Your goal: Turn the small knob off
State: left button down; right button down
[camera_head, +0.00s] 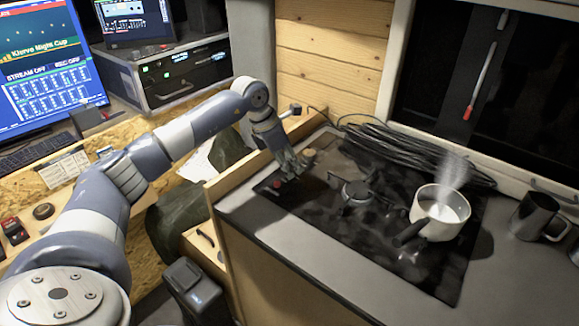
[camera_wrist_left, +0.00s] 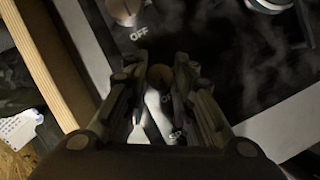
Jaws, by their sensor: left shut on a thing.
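The cooktop (camera_head: 410,265) has a black glass panel with a knob near its left end. My left gripper (camera_head: 296,172) reaches down over that left end. In the left wrist view my left gripper (camera_wrist_left: 160,92) has its two fingers on either side of a small round brownish knob (camera_wrist_left: 160,76) and is shut on it. A larger knob (camera_wrist_left: 124,10) with an "OFF" mark beside it sits apart, at the top of that view. In the head view a tan knob (camera_head: 308,155) shows just beyond the fingers. The small knob's pointer direction is hidden. My right gripper is not in view.
A steaming white pot (camera_head: 440,212) with a dark handle stands on the cooktop's right part. A burner (camera_head: 356,192) lies between it and my gripper. Coiled black cable (camera_head: 415,150) runs behind. A dark mug (camera_head: 536,216) stands at right. A wooden edge (camera_head: 240,175) borders the left side.

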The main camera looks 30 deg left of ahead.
pick_arm(q)
jog(key=shift+w+a+m, duration=0.1)
jog(key=shift+m, duration=0.7)
jog(key=shift+r+h, duration=0.1)
jog(key=shift+h, duration=0.2)
jog(key=c, duration=1.4)
grip_release()
jog(key=shift+o, duration=0.2)
jog(key=v, duration=1.2)
jog(key=shift+w, duration=0.2)
